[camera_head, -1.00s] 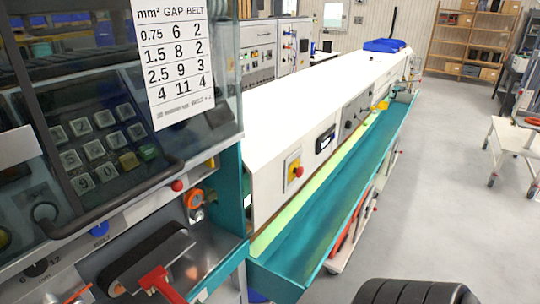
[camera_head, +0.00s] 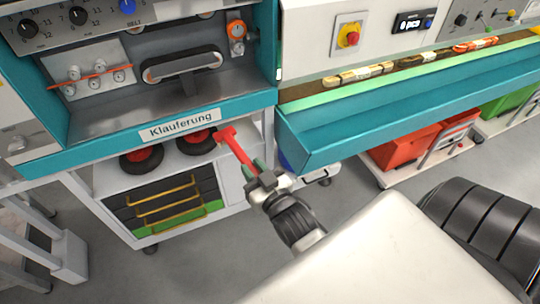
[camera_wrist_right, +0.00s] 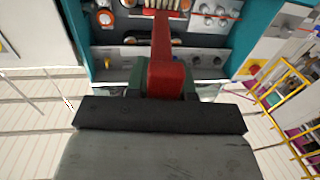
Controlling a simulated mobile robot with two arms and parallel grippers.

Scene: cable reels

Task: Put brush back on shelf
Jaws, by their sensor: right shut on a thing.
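A white shelf (camera_head: 105,178) under the teal machine holds black rolls with red centres (camera_head: 142,158). The brush head appears just right of these rolls; its distance from the shelf is unclear. My left gripper is not in view.
The teal machine's edge (camera_head: 110,145) carries a "Klauferung" label above the shelf. A long teal trough (camera_head: 400,105) runs right. Red crates (camera_head: 405,150) and a green crate (camera_head: 510,103) stand below it. Drawers (camera_head: 165,200) sit beneath the shelf. Grey floor lies in front.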

